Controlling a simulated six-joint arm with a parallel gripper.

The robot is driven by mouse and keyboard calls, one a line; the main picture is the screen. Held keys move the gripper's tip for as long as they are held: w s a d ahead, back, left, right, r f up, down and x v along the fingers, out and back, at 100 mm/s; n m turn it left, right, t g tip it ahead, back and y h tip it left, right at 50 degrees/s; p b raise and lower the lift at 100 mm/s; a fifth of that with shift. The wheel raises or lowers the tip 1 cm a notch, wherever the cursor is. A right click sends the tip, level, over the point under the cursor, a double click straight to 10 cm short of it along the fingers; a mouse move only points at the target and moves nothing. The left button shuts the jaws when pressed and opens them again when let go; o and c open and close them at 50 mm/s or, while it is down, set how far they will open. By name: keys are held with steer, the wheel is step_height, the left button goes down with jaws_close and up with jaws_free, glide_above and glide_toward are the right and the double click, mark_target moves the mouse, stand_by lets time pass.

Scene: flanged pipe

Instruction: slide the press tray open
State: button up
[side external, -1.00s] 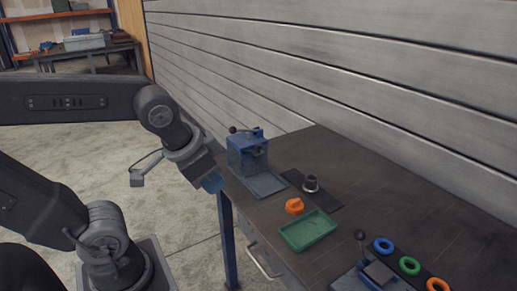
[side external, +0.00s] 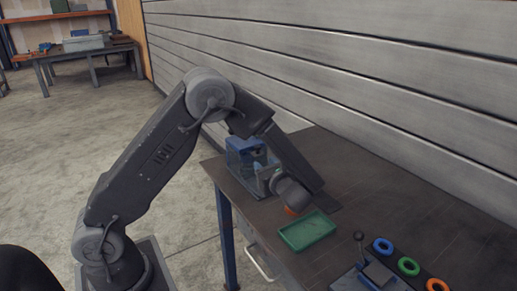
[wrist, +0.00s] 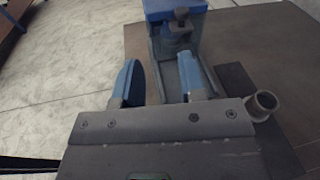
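The blue press (side external: 240,156) stands at the table's far left corner in the side view. In the wrist view the press (wrist: 172,10) is at the top, with a dark screw part in front. Its grey tray (wrist: 155,78) lies low before it, running down toward my gripper (wrist: 160,66). My gripper's two blue fingers are wide apart over the tray area, one left of the tray's left edge and one near its right side. Nothing is clearly held, and contact with the tray cannot be told.
A grey pipe piece (wrist: 264,104) stands right of my gripper. A green tray (side external: 307,231) and a mostly hidden orange part (side external: 291,211) are near my wrist. A lever fixture (side external: 372,272) and blue, green and orange rings (side external: 383,245) lie at front right.

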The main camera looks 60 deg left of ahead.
mark_target(259, 148)
steer(key=w+a, duration=0.2)
steer(key=a, duration=0.2)
steer(key=w+a+f+m+t, duration=0.1)
steer(key=w+a, duration=0.1)
steer(key=a, duration=0.2)
steer(key=w+a+f+m, duration=0.1)
steer(key=a, duration=0.4)
steer(key=shift+w+t+y, duration=0.3)
steer(key=shift+w+y, duration=0.1)
steer(key=shift+c, duration=0.3)
jaws_close()
